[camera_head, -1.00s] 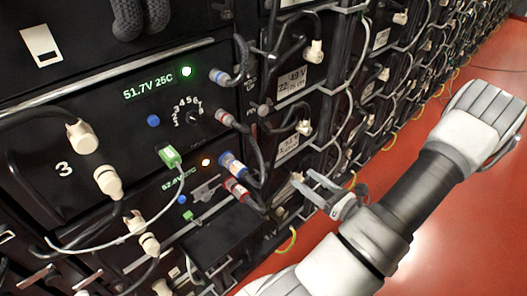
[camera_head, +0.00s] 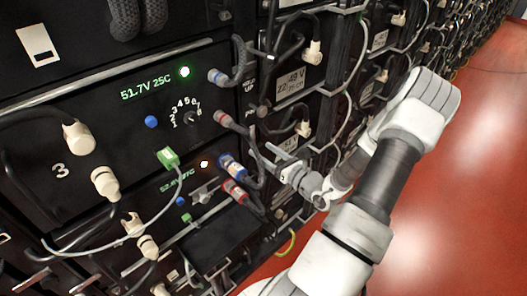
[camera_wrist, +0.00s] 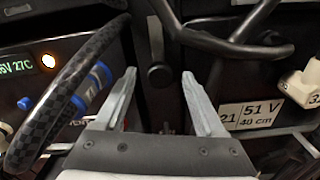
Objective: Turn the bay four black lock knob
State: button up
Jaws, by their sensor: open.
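A round black knob (camera_wrist: 160,77) sits on a dark upright in the wrist view, beside the panel reading 27C; I take it for the bay four lock knob. My gripper (camera_wrist: 158,80) is open and empty, with one finger on each side of the knob in this picture. How far the fingertips reach toward the knob cannot be told. In the head view my gripper (camera_head: 270,155) is at the right edge of the bay four panel (camera_head: 175,187), close to the cables, and I cannot make out the knob there.
A thick braided cable (camera_wrist: 75,85) and a blue-ringed connector (camera_wrist: 95,85) are left of my gripper. A black cable (camera_wrist: 225,45) arches above right. A 51 V label (camera_wrist: 248,115) and a cream plug (camera_wrist: 302,82) are at right. Red floor (camera_head: 450,200) is open at right.

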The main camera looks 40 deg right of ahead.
jog(key=shift+w, duration=0.35)
grip_shut()
